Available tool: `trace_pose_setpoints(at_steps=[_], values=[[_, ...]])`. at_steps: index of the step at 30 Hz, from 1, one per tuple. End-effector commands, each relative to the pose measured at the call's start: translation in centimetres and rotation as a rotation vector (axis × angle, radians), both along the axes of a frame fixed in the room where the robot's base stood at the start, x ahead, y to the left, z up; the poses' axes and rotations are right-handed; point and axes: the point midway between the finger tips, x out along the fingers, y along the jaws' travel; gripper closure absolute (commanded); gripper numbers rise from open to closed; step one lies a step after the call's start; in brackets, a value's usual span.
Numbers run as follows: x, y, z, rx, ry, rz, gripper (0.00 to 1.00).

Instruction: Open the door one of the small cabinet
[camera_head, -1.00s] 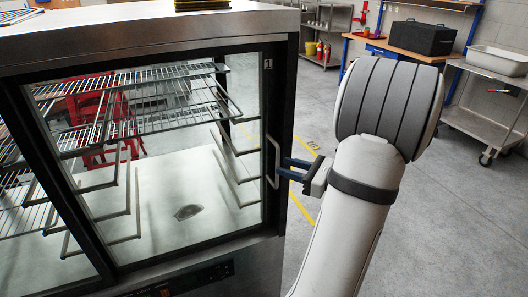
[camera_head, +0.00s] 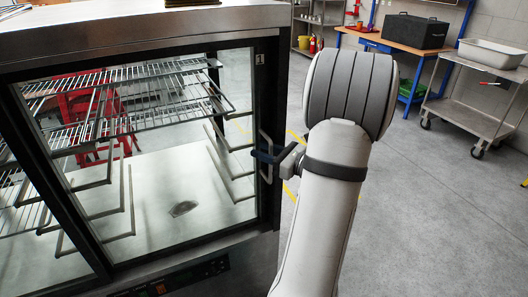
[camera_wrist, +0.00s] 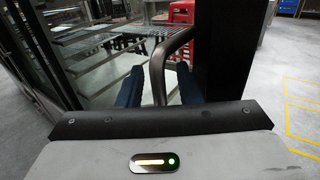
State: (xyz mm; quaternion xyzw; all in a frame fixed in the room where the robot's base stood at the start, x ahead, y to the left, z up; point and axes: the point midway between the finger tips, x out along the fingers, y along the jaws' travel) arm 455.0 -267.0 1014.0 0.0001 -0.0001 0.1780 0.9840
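The small cabinet (camera_head: 130,28) is steel with glass doors and fills the left of the head view. Door one (camera_head: 268,95) has a dark frame with a "1" at its upper right corner, and it looks closed. Its bent metal handle (camera_head: 265,147) is on the right edge of the frame. My gripper (camera_head: 268,155) is at this handle. In the wrist view the handle (camera_wrist: 158,75) stands between the two blue fingers of my gripper (camera_wrist: 158,88). Gaps show on both sides, so the fingers are open around it. Part of the handle is hidden by the gripper.
Wire shelves (camera_head: 130,90) are inside the cabinet behind the glass. A workbench with a black box (camera_head: 415,30) and a steel cart (camera_head: 480,112) stand at the back right. The grey floor (camera_head: 430,220) right of my arm is clear.

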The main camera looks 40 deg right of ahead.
Motion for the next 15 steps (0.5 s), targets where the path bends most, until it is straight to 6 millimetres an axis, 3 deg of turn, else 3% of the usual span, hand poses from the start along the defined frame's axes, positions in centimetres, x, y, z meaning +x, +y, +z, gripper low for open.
trace_pose_setpoints(at_steps=[2, 13, 15], values=[[-0.02, -0.02, 0.00, 0.000, 0.000, 0.000, 0.69], [-0.05, -0.06, 0.01, 0.000, 0.000, -0.001, 0.99], [-0.05, -0.07, 0.01, 0.000, 0.000, -0.001, 1.00]])
